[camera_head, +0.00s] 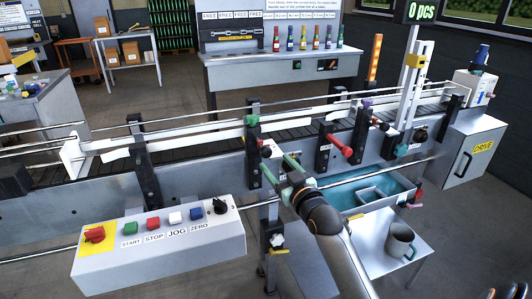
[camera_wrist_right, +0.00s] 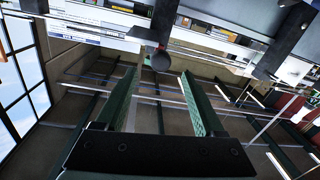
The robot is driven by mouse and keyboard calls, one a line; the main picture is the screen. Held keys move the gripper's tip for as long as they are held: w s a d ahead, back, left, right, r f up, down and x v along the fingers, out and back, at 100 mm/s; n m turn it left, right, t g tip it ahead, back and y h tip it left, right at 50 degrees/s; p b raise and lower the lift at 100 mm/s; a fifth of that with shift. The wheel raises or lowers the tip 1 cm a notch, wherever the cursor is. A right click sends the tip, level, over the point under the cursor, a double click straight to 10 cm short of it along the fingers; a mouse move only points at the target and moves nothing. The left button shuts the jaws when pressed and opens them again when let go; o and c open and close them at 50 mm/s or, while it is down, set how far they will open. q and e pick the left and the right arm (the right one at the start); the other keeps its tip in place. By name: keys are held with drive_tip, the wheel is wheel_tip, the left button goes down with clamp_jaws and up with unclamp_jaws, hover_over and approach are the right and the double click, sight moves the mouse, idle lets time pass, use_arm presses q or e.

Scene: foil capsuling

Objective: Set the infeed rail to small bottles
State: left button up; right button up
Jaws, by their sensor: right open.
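The infeed rail (camera_head: 200,136) is a long pale bar running along the conveyor (camera_head: 105,165), held by dark upright posts. A post with a green knob (camera_head: 252,120) on top stands left of my right gripper (camera_head: 279,160). My right gripper is open, with green finger pads, in front of the conveyor's near side. In the right wrist view a dark round knob (camera_wrist_right: 161,61) shows just beyond and between the open fingertips (camera_wrist_right: 160,76). I cannot tell whether they touch it. A red handle (camera_head: 340,145) sits on a post to the right. My left gripper is not in view.
A control box (camera_head: 160,245) with a red stop button and several smaller buttons stands front left. A side table (camera_head: 385,240) with a grey mug (camera_head: 400,241) and a teal tray (camera_head: 365,192) are at the right. A grey drive cabinet (camera_head: 470,155) closes the right end.

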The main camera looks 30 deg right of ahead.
sight(267, 154)
drive_tip(key=w, duration=0.4)
drive_tip(key=w+d, duration=0.1)
drive_tip(key=w, duration=0.2)
clamp_jaws()
idle(0.6)
idle(0.8)
